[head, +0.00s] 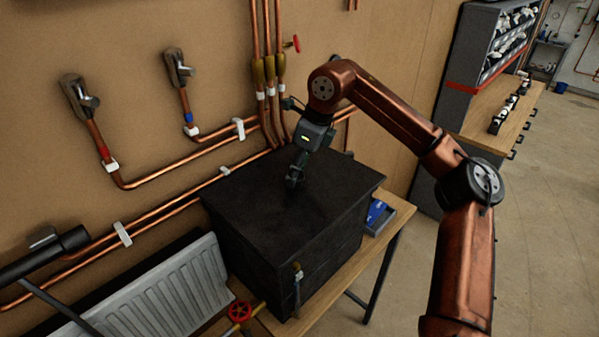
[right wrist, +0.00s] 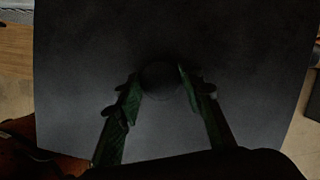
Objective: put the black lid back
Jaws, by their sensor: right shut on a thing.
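The black lid (head: 255,210) lies on top of a black box (head: 265,270) that stands on a wooden bench. In the head view the lid looks level, and I cannot tell whether it is fully seated. My right gripper (head: 295,180) reaches down to the lid's top and is shut on its round knob. In the right wrist view the dark knob (right wrist: 160,78) sits between the two green-tinted fingers, with the lid's flat surface (right wrist: 80,70) spreading around it. My left gripper is not in view.
Copper pipes (head: 160,180) with valves run along the wall behind the box. A white radiator (head: 165,295) and a red valve wheel (head: 239,311) are at the lower left. A blue item in a tray (head: 376,214) lies right of the box.

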